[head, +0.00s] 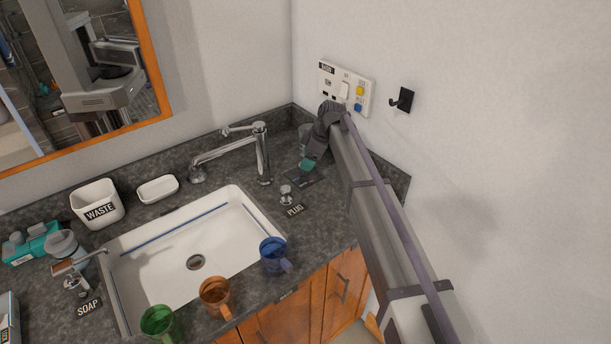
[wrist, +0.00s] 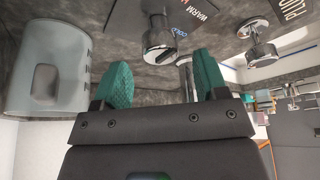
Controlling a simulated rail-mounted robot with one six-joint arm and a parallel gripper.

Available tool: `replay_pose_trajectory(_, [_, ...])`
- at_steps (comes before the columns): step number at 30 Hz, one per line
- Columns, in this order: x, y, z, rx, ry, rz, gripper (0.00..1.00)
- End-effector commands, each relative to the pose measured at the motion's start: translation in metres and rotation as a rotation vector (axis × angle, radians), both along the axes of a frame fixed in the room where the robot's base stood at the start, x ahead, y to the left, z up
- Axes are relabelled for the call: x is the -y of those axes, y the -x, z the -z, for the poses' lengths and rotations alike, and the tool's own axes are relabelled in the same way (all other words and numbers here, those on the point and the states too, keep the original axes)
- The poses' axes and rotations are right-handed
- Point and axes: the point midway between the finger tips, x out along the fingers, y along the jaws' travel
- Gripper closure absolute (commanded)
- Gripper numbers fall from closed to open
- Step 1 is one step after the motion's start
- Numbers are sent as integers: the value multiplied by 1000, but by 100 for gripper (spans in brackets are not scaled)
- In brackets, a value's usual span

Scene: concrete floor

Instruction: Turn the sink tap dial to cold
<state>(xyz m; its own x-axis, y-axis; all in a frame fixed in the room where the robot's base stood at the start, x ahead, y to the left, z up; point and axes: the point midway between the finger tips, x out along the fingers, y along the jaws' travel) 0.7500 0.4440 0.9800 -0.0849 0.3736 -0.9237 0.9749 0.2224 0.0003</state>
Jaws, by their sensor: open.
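The sink tap dial (wrist: 158,42) is a chrome knob in the wrist view, rising from a dark label plate (wrist: 197,18) that reads WARM and, in blue, partly COLD. In the head view the plate (head: 303,178) lies right of the tap (head: 262,152), and I cannot make out the dial by my gripper. My gripper (wrist: 162,80) is open, with two teal fingertips on either side of the dial's line. The dial's end sits just beyond the fingertips, with nothing seen between them. In the head view the gripper (head: 308,164) is low over the plate.
A chrome plug knob (head: 286,192) with a PLUG label stands close by. A translucent grey cup (wrist: 45,70) is beside the gripper. The white sink (head: 215,245) has blue, orange and green mugs along its front. The wall panel (head: 346,88) is behind my arm.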

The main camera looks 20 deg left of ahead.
Motion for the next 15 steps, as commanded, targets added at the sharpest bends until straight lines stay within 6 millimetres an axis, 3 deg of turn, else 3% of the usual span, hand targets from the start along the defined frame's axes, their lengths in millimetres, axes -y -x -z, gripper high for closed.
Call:
replay_pose_trajectory(1, [-4, 1, 20, 0, 0, 0, 34])
replay_pose_trajectory(3, [-8, 1, 27, 0, 0, 1, 34])
replay_pose_trajectory(11, [-10, 2, 25, -1, 0, 2, 34])
replay_pose_trajectory(15, [-10, 2, 25, 0, 0, 1, 44])
